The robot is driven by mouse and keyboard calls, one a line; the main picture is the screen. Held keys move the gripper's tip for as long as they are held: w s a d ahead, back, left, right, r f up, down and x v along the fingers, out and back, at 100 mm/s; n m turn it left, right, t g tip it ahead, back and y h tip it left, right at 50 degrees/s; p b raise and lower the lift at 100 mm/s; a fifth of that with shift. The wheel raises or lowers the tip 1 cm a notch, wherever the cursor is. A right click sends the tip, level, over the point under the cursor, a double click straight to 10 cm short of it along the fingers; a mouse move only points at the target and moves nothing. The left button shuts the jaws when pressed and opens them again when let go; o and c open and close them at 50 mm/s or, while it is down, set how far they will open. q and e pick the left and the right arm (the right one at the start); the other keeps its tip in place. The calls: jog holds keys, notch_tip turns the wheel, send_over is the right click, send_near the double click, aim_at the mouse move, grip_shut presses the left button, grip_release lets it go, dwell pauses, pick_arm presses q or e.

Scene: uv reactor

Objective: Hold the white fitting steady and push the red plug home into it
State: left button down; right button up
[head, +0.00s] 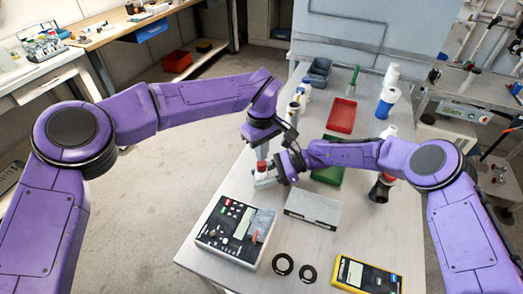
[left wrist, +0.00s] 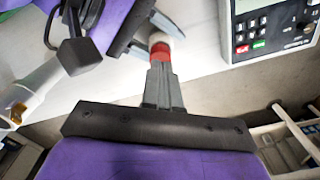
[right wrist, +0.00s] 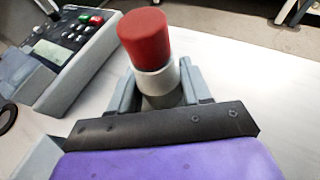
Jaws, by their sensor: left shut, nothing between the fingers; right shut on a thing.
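The red plug (head: 261,167) sits upright at the top of the white fitting (head: 262,182) over the table's left edge area. In the right wrist view the plug (right wrist: 145,38) stands above the fitting's pale collar (right wrist: 156,80); how deep it sits is hidden. My right gripper (right wrist: 158,88) is shut around the fitting from the side, a finger on each side. My left gripper (left wrist: 160,66) is shut and empty, pointing down with its tips over the red plug (left wrist: 160,49). I cannot tell whether the tips touch the plug. The left gripper does not show in the right wrist view.
On the table (head: 228,180) stand a control box (head: 236,230) and a grey block (head: 313,209) in front. Black rings (head: 283,264) and a yellow meter (head: 366,275) lie nearer. A red tray (head: 341,116), green tray (head: 327,174) and white bottles (head: 388,101) are behind.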

pick_arm(q)
jog(key=shift+f, duration=0.8)
dwell(0.6)
jog(key=shift+r, duration=3.55)
pick_arm(e)
jog(key=o, duration=1.1)
jog(key=shift+o, duration=0.2)
